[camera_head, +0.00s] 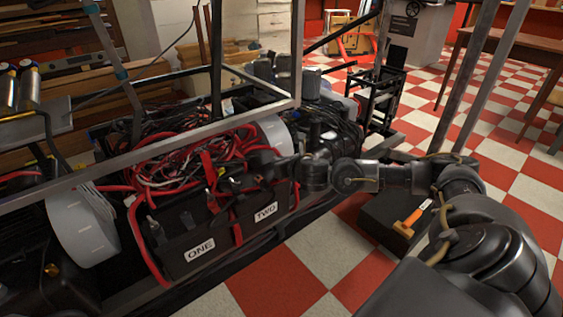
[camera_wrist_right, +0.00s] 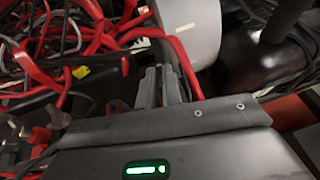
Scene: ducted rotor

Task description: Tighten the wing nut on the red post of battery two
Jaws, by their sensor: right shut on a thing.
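Battery two (camera_head: 282,203), a black box labelled TWO, stands in the frame beside battery one (camera_head: 185,232), labelled ONE. My right arm comes in from the right, and its gripper (camera_head: 232,180) is over the top of battery two. In the right wrist view the gripper's two fingers (camera_wrist_right: 159,76) are close together, beside a thick red cable (camera_wrist_right: 186,62). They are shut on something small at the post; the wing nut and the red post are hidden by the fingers. My left gripper is not in view.
Tangled red cables (camera_head: 185,150) lie behind the batteries. A grey curved housing (camera_head: 276,134) is close behind my gripper. A metal frame bar (camera_head: 150,153) crosses above. An orange-handled tool (camera_head: 408,221) lies on a dark box at right. Checkered floor is open in front.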

